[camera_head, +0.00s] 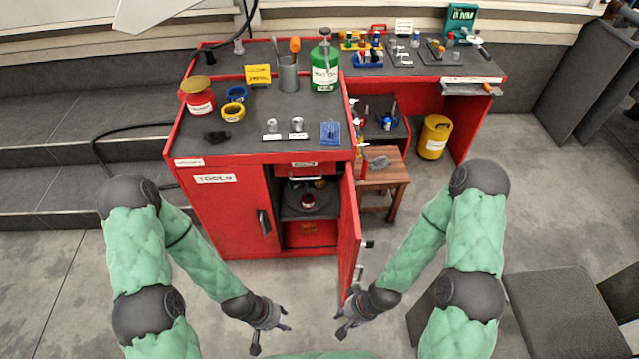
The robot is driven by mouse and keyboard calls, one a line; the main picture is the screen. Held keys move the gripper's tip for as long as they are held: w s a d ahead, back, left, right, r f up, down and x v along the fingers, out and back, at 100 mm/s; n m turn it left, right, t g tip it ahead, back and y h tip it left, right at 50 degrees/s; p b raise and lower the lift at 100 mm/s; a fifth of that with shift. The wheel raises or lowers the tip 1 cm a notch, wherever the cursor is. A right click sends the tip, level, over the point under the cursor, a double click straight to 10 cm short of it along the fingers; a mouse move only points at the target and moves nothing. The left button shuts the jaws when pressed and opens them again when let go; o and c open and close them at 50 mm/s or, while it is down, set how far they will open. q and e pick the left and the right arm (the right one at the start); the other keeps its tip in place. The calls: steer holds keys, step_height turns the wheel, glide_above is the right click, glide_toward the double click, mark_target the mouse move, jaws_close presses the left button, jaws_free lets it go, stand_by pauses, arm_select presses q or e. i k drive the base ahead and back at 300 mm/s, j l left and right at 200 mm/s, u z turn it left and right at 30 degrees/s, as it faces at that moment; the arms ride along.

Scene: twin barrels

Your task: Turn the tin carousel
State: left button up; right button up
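Inside the red cabinet (225,215), behind its open right door (349,240), a dark plate (325,207) bears a small dark red tin (307,200). This plate looks like the tin carousel, but the cabinet's shadow hides much of it and I cannot tell its full shape. My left gripper (272,334) is open and empty, in front of and below the cabinet in the picture. My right gripper (345,314) is open and empty, near the lower end of the open door. Both grippers are apart from the plate and tin.
The open door stands out toward me, right of the opening. The cabinet's left door is closed. Its top (265,110) holds a green bottle (325,66), a red jar (198,95) and tape rolls. A wooden stool (384,178) and yellow canister (434,136) stand right.

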mark_target(322, 197)
steer(key=i+j+u, duration=0.1)
steer(key=j, duration=0.25)
steer(key=i+j+u, duration=0.15)
steer(key=j, duration=0.2)
steer(key=i+j+u, duration=0.1)
steer(key=j, duration=0.25)
steer(key=i+j+u, duration=0.1)
steer(key=j, duration=0.25)
